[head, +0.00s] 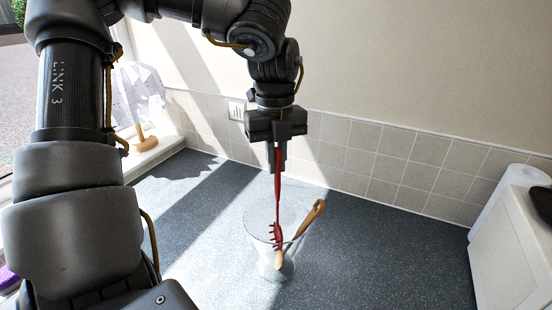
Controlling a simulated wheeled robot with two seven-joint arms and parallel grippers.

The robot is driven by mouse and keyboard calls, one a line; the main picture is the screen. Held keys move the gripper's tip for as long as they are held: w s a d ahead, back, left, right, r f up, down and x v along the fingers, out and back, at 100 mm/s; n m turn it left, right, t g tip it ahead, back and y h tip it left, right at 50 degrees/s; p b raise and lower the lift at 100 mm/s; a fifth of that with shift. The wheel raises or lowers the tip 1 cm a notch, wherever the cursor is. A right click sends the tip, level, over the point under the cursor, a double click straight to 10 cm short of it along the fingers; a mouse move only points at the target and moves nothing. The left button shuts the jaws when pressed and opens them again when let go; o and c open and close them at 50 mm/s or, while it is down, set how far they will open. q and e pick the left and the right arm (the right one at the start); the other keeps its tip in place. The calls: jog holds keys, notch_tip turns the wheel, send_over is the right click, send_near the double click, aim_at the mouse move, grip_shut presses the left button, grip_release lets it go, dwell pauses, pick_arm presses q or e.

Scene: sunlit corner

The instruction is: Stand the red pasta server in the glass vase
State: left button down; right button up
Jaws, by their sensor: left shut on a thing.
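The red pasta server (278,195) hangs upright, its toothed head down, from my left gripper (277,153). The gripper is shut on the top of its handle. The glass vase (262,225) stands on the dark worktop below the gripper. The toothed head shows in line with the vase, just below the height of its rim; I cannot tell for sure whether it is inside or in front of the glass. A wooden utensil (305,226) leans in the vase, its upper end sticking out to the right. My right gripper is not in view.
A white paper roll (502,198) and a white appliance (515,245) stand at the right. A lamp with a white shade (138,95) is on the sill at the left. A tiled wall (400,165) runs behind. The worktop (390,250) right of the vase is clear.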

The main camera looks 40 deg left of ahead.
pick_arm(q)
jog(key=shift+f, duration=0.15)
jog(key=c, duration=1.5)
grip_release()
jog(key=shift+o, duration=0.2)
jog(key=shift+r, duration=0.35)
notch_tip(320, 180, up, 4)
jog(key=shift+w+a+r+b, duration=0.15)
jog(key=shift+r+b, duration=0.1)
jog(key=shift+b, duration=0.25)
notch_tip(320, 180, up, 5)
jog(key=shift+f+p, duration=0.2)
jog(key=shift+p, duration=0.6)
jog(key=shift+a+r, duration=0.15)
jog(key=shift+r, duration=0.35)
